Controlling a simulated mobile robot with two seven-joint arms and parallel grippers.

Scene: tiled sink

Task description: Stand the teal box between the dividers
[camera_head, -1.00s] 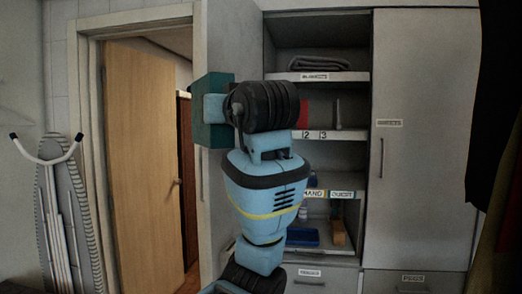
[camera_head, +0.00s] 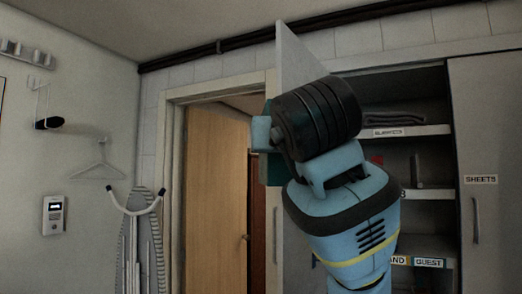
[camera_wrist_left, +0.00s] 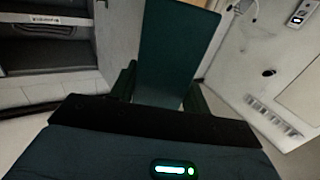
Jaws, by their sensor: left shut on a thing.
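My left gripper (camera_wrist_left: 161,92) is shut on the teal box (camera_wrist_left: 178,45), which stands out between its dark fingers in the left wrist view. In the head view, the teal box (camera_head: 270,170) is mostly hidden behind my left wrist, held up before the open cabinet door. An upright grey divider (camera_head: 415,170) stands on the middle cabinet shelf, right of my arm. A small part of a red thing (camera_head: 377,160) shows left of it. My arm hides the rest of that shelf. My right gripper is not in view.
The open cabinet door (camera_head: 300,58) rises behind my wrist. A shelf above holds a folded dark cloth (camera_head: 393,117). A closed door marked SHEETS (camera_head: 490,230) is at the right. A wooden door (camera_head: 215,190) and an ironing board (camera_head: 140,240) are at the left.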

